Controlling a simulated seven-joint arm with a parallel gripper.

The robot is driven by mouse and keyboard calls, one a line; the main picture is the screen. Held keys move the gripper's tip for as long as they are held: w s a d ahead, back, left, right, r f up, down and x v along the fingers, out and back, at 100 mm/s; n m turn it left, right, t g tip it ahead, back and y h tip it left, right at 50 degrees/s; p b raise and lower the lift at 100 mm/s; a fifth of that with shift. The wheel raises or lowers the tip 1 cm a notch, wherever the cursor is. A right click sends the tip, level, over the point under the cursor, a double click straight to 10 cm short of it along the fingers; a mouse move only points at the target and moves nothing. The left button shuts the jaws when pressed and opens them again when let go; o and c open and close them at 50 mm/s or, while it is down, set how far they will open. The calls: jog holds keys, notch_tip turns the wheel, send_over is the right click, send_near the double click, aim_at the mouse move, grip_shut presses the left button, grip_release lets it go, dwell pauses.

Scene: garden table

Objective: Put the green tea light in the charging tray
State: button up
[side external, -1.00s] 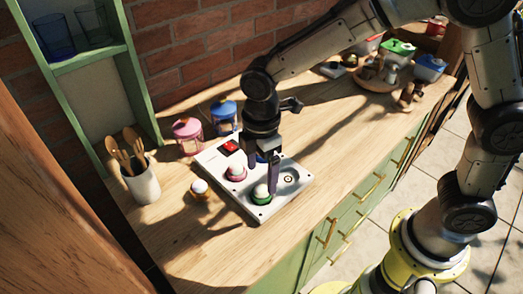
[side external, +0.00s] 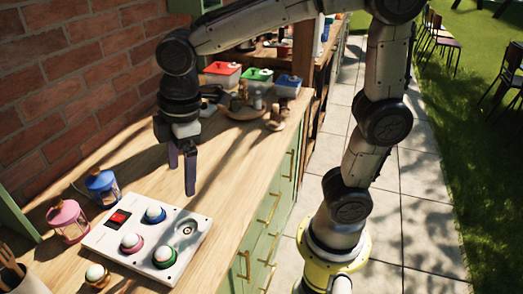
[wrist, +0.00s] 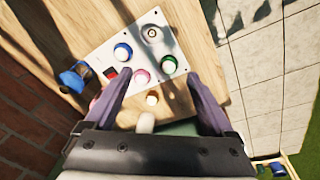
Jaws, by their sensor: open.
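The green tea light (side external: 164,257), white-topped with a green ring, sits upright in the front socket of the white charging tray (side external: 205,222). It also shows in the wrist view (wrist: 168,64). A pink tea light (side external: 131,242) and a blue tea light (side external: 154,213) sit in other sockets. The socket at the right (side external: 188,228) is empty. My gripper (side external: 181,180) is open and empty, raised beyond the tray and apart from it. In the wrist view my gripper (wrist: 157,76) shows a wide gap between its purple fingers.
An orange-based tea light (side external: 96,278) stands on the wood beside the tray. A pink lantern (side external: 68,221) and a blue lantern (side external: 103,187) stand behind it. Lidded tubs (side external: 222,74) and a round wooden board (side external: 246,111) are farther along. The counter between is mostly clear.

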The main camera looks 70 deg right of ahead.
jog(key=s+d+m+t, duration=0.4)
jog(key=s+d+m, duration=0.6)
jog(key=s, duration=0.3)
jog(key=shift+s+d+r+m+h, duration=0.25)
jog(key=shift+s+r+m+h, duration=0.05)
jog(key=shift+m, duration=0.2)
dwell(1.2)
